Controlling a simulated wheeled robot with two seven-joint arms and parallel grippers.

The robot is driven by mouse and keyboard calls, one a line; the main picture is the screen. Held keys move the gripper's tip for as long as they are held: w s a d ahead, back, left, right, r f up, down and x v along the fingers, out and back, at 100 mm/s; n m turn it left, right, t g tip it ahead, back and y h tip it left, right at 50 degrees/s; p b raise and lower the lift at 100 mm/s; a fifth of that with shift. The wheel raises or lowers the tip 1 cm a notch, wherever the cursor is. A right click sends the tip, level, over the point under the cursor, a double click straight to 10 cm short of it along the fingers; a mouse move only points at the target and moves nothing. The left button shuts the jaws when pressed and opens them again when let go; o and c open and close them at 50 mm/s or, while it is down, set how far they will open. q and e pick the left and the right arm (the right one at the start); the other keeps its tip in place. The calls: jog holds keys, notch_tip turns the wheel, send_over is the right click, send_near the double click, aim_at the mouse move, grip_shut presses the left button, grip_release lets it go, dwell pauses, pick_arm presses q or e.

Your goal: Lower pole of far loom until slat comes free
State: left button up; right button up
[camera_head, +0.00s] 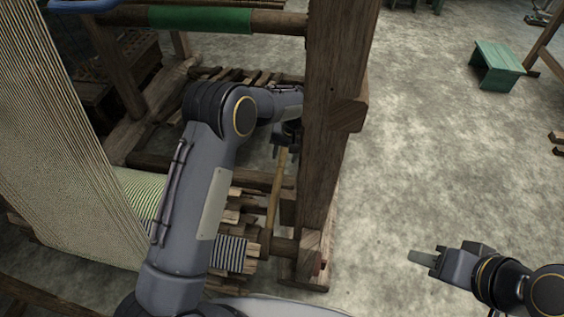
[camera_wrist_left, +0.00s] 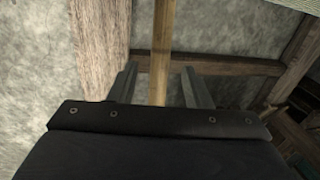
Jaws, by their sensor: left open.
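The light wooden pole (camera_head: 275,195) leans beside the thick loom post (camera_head: 335,100) in the head view, its lower end near the round beam. My left gripper (camera_head: 284,143) is at the pole's upper end, inside the post. In the left wrist view the pole (camera_wrist_left: 162,45) runs between the two spread fingers of my left gripper (camera_wrist_left: 162,88), with a gap on each side. I cannot make out which piece is the slat. My right gripper (camera_head: 425,257) hangs over bare floor at the right; whether its fingers are apart is unclear.
Striped warp (camera_head: 50,130) fills the left. Several wooden treadles (camera_head: 240,205) and a striped cloth (camera_head: 230,252) lie low by my left arm. A green-wrapped beam (camera_head: 200,19) crosses above. A green bench (camera_head: 498,62) stands far right; the floor between is clear.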

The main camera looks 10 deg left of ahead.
aim_at(281, 165)
pick_arm(q)
jog(key=f+b, duration=0.1)
jog(key=f, duration=0.2)
jog(key=a+f, duration=0.1)
jog(key=f, duration=0.2)
jog(key=shift+s+a+f+b, duration=0.1)
jog(key=shift+a+f+b, duration=0.1)
jog(key=shift+b, duration=0.2)
grip_shut()
